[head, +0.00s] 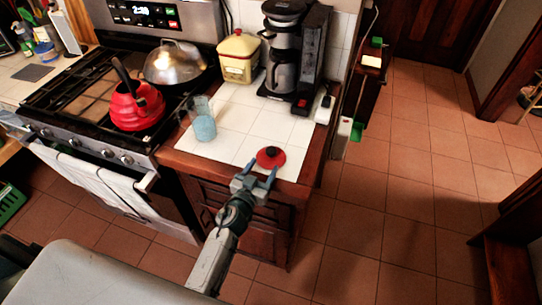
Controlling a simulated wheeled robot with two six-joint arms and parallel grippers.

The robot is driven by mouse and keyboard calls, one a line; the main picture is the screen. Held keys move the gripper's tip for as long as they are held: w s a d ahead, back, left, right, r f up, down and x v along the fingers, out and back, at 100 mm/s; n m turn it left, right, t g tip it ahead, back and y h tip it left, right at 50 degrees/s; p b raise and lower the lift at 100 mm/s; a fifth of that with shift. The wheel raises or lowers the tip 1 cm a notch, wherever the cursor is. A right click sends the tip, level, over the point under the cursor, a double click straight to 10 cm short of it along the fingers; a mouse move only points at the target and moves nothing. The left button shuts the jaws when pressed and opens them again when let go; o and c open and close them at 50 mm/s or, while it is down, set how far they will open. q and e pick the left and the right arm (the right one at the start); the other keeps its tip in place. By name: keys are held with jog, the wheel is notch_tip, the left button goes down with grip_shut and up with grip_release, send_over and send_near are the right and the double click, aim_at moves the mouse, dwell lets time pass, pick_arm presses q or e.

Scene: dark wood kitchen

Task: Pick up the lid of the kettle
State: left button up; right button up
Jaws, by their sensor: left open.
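The red kettle lid (266,163) with a dark knob lies on the white tiled counter (232,148), near its front edge. The red kettle (140,108) stands on the stove to the left, with its dark handle raised. My left gripper (262,169) is open at the counter's front edge, just in front of the lid. Its two fingers point toward the lid, with nothing seen between them. Whether the fingertips touch the lid's near rim cannot be told. My right gripper is not in view.
A glass with bluish contents (204,127) stands left of the lid. A yellow canister (239,58) and a coffee maker (287,55) stand at the back. A pan with a metal dome (174,62) is on the stove (70,95). The tiles around the lid are clear.

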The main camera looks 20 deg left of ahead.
aim_at(269, 155)
pick_arm(q)
jog(key=shift+w+d+f, duration=0.1)
jog(key=shift+w, duration=0.8)
jog(key=w+b, duration=0.1)
jog(key=w, duration=0.3)
jog(key=shift+w+f, duration=0.1)
jog(key=shift+f, duration=0.05)
jog(key=shift+w+f, duration=0.1)
jog(key=shift+w, duration=0.4)
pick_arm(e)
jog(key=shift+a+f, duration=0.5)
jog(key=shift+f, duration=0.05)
pick_arm(q)
jog(key=shift+s, duration=0.15)
jog(key=c, duration=1.2)
jog(key=shift+o, duration=0.2)
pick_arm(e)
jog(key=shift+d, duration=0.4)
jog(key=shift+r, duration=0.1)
